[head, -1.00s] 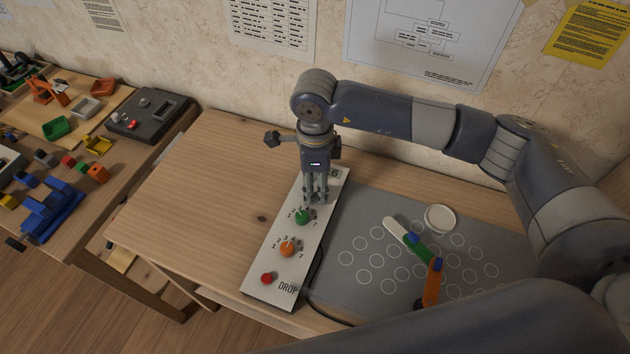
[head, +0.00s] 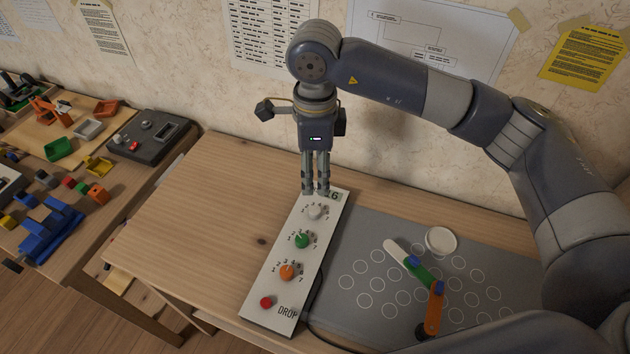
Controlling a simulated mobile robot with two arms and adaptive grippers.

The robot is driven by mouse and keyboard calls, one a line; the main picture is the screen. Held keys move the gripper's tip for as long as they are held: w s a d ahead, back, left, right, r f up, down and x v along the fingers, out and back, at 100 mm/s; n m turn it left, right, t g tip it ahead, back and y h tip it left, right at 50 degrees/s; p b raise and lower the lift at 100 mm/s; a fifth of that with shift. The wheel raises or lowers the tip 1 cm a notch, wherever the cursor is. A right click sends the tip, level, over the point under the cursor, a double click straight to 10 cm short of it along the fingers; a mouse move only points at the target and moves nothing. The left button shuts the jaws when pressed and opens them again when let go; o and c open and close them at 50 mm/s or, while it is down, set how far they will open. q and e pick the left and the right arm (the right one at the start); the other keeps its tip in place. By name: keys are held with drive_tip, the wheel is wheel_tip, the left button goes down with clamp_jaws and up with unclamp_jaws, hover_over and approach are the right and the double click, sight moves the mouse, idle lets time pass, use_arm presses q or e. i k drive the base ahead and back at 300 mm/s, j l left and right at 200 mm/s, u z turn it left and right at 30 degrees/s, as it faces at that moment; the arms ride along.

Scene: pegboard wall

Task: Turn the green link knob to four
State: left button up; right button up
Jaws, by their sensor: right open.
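The green knob (head: 302,240) is on a white control panel (head: 272,297) on the table, with small numerals around it. I cannot read surely which numeral it points to. A white knob (head: 315,212) is above it on the panel and an orange knob (head: 286,272) below it. My right gripper (head: 315,192) points down over the panel's far end, beyond the white knob. It is open and empty, apart from the green knob. The green link (head: 424,273) lies between the white link (head: 396,252) and the orange link (head: 433,314) on the grey board. My left gripper is out of view.
A red button (head: 266,302) is by the "DROP" label at the panel's near end. A white round disc (head: 441,241) lies on the grey board (head: 345,232). The wooden table left of the panel is clear. Another table at left holds small coloured parts.

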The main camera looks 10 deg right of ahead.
sight(301, 240)
drive_tip(key=k+j, duration=0.15)
drive_tip(key=k, duration=0.35)
drive_tip(key=k+j, duration=0.15)
drive_tip(key=k, duration=0.35)
drive_tip(key=k+j, duration=0.15)
drive_tip(key=k, duration=0.3)
